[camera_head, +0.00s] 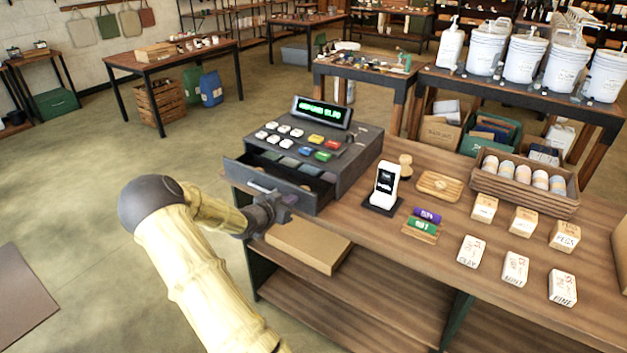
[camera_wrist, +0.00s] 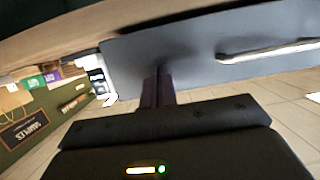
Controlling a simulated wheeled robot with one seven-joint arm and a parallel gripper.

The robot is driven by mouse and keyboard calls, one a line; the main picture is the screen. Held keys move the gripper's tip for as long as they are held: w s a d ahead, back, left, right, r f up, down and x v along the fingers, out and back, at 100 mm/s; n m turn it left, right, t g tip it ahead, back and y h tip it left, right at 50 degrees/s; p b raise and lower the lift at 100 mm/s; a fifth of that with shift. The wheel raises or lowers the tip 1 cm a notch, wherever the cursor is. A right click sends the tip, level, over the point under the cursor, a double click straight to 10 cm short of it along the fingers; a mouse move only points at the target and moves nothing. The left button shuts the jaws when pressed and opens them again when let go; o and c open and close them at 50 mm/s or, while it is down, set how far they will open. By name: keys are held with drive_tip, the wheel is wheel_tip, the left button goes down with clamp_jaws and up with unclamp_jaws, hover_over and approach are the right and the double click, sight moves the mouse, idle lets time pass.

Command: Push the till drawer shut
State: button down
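The dark grey till (camera_head: 305,145) stands on the wooden counter with its drawer (camera_head: 240,170) pulled out toward my arm. Coloured compartments show inside the open drawer. My gripper (camera_head: 288,198) is at the right part of the drawer front, low beside it. In the wrist view the grey drawer front (camera_wrist: 190,55) spans the picture, with its pale bar handle (camera_wrist: 268,50) to the right of my fingers. My gripper's fingers (camera_wrist: 157,80) are together and empty, pointing at the drawer front. Whether the tips touch it I cannot tell.
A card reader (camera_head: 385,186) stands right of the till, near purple and green packs (camera_head: 424,222). A flat cardboard box (camera_head: 308,246) lies below the drawer, near my wrist. Small labelled boxes (camera_head: 515,267) and a crate of jars (camera_head: 523,185) are farther right. The floor at left is open.

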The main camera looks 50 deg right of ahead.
drive_tip(key=shift+w+d, duration=0.15)
drive_tip(key=shift+d, duration=2.5)
drive_tip(key=shift+w+d, duration=0.15)
drive_tip(key=shift+d, duration=2.45)
drive_tip(key=s+a+p, duration=0.1)
drive_tip(key=a+p, duration=0.1)
drive_tip(key=a, duration=1.2)
drive_tip(key=shift+a, duration=0.1)
